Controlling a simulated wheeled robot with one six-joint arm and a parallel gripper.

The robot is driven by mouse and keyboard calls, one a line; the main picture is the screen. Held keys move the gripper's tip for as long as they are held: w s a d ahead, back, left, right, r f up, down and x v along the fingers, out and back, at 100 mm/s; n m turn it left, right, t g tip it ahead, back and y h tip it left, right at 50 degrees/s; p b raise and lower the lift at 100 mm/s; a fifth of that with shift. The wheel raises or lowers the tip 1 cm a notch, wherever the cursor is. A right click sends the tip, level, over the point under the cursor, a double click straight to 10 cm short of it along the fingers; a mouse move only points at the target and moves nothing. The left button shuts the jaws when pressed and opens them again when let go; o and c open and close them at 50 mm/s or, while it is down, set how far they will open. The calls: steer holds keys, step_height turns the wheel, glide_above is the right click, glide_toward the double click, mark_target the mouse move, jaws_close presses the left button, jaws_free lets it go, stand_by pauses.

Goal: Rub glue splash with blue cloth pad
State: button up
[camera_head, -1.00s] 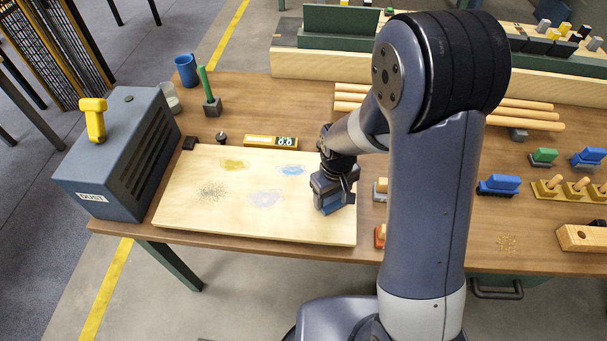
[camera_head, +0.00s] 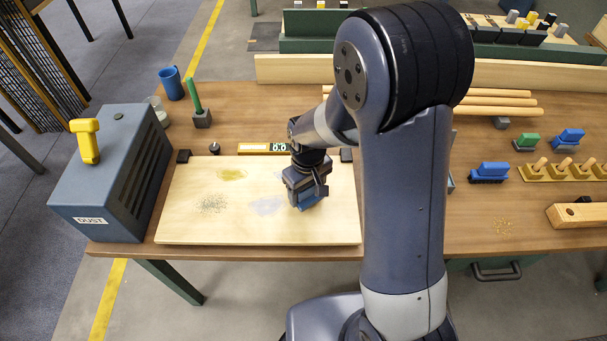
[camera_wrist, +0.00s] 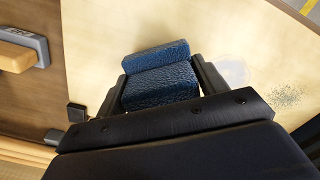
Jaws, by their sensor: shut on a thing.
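My gripper (camera_head: 308,192) is shut on the blue cloth pad (camera_head: 313,199), over the right part of the pale wooden board (camera_head: 195,232). The textured blue pad fills the jaws in the wrist view (camera_wrist: 160,77). I cannot tell whether it touches the board. Left of the pad lies a pale bluish-grey patch (camera_head: 266,206), also in the wrist view (camera_wrist: 232,70). A yellowish smear (camera_head: 231,174) lies farther back, and dark specks (camera_head: 210,204) lie to the left. A blue mark behind the gripper is mostly hidden. I cannot tell for certain which mark is glue.
A grey dust box (camera_head: 115,180) with a yellow-handled tool (camera_head: 86,140) stands left of the board.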

steer(key=shift+r+p, duration=1.75)
steer(key=shift+r, duration=0.95)
